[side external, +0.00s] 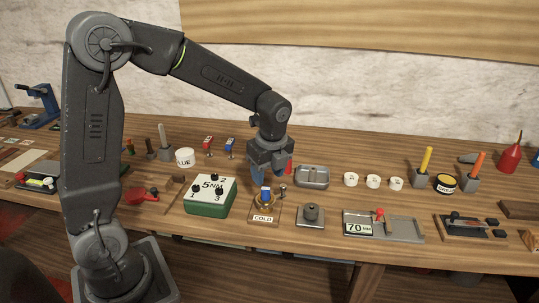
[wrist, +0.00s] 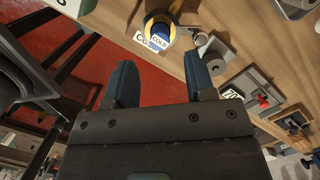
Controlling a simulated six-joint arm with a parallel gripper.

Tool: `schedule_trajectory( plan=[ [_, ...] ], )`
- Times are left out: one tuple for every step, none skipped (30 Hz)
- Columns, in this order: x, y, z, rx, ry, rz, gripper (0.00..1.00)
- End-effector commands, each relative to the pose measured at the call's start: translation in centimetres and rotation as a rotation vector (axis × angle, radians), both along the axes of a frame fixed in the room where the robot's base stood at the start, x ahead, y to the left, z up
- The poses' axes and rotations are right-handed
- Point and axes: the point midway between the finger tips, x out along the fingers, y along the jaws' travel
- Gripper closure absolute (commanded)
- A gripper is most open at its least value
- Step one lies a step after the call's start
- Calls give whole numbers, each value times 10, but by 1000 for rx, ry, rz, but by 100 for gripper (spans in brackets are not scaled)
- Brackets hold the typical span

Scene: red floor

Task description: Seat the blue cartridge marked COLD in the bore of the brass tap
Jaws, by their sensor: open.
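The blue cartridge (wrist: 160,38), with a white COLD label, stands in the top of the brass tap (side external: 266,205) on a wooden base with a COLD plate. In the side view the cartridge (side external: 266,192) shows upright as a small blue and white piece. I cannot tell how deep it sits in the bore, which it hides. My gripper (wrist: 159,62) is open, its blue fingers apart with nothing between them. In the side view my gripper (side external: 268,177) is above and just behind the tap, apart from the cartridge.
A green box marked 5 NM (side external: 207,196) stands left of the tap, and a grey block with a dark knob (side external: 311,214) right. A grey tray (side external: 312,176) lies behind. A red tagged piece (side external: 208,142) and a blue one (side external: 230,144) stand further back.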

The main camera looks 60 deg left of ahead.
Motion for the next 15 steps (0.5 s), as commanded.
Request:
schedule_trajectory(
  plan=[
    [0,-2,12,0,-6,-1,50],
    [1,-3,18,1,-5,-1,50],
    [1,-4,26,1,-6,-1,50],
    [0,-5,32,1,-4,-1,50],
    [0,-6,37,1,-5,-2,50],
    [0,-7,43,1,-4,-2,50],
    [0,-7,47,0,-3,-1,50],
    [0,-8,51,0,-2,0,50],
    [0,-9,55,0,-3,0,50],
    [0,-9,58,0,-2,0,50],
    [0,-9,60,0,-1,0,50],
    [0,-10,63,0,-2,2,50],
    [-1,-10,65,-1,-4,7,50],
    [-3,-11,67,-2,-10,19,50],
    [-6,-13,71,-5,-25,46,50]
  ],
)
